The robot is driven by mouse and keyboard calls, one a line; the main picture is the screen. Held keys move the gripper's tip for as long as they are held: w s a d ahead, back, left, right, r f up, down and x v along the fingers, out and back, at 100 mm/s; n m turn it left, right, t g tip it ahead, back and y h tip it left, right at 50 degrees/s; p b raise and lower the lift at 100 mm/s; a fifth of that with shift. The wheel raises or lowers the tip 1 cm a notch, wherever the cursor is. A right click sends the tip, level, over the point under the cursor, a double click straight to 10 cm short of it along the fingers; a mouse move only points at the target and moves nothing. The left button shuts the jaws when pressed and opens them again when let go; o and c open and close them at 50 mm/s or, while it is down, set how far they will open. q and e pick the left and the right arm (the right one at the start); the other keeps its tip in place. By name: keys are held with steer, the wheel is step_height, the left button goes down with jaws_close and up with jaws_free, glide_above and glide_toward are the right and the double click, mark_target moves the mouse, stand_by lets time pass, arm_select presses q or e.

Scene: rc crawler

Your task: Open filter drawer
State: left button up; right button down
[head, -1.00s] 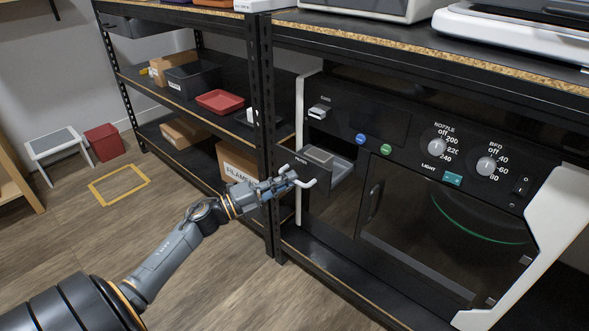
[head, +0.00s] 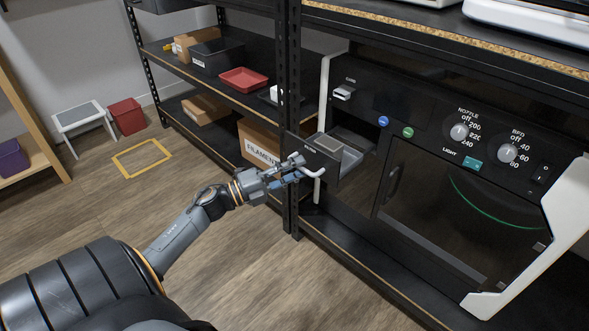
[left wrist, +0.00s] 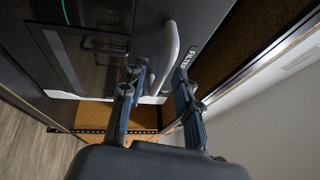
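The filter drawer (head: 345,157) is a dark tray with a grey inside, sticking out of the left part of the black machine's front. Its curved light handle (head: 317,173) is on the drawer front. My left gripper (head: 302,170) is at this handle. In the left wrist view, the handle (left wrist: 166,55) lies between the two fingers of my left gripper (left wrist: 160,75), which look closed around it. The contact is partly hidden. Part of the drawer's label (left wrist: 182,67) shows beside the right finger. My right gripper is not in view.
The machine has an oven-like door (head: 450,215), knobs (head: 459,132) and a white side panel (head: 535,240). A black shelf post (head: 290,110) stands close behind my gripper. A filament box (head: 258,143) is on the lower shelf. The wooden floor in front is clear.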

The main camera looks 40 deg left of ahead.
arm_select(q)
steer(key=v, duration=1.2)
stand_by(0.5)
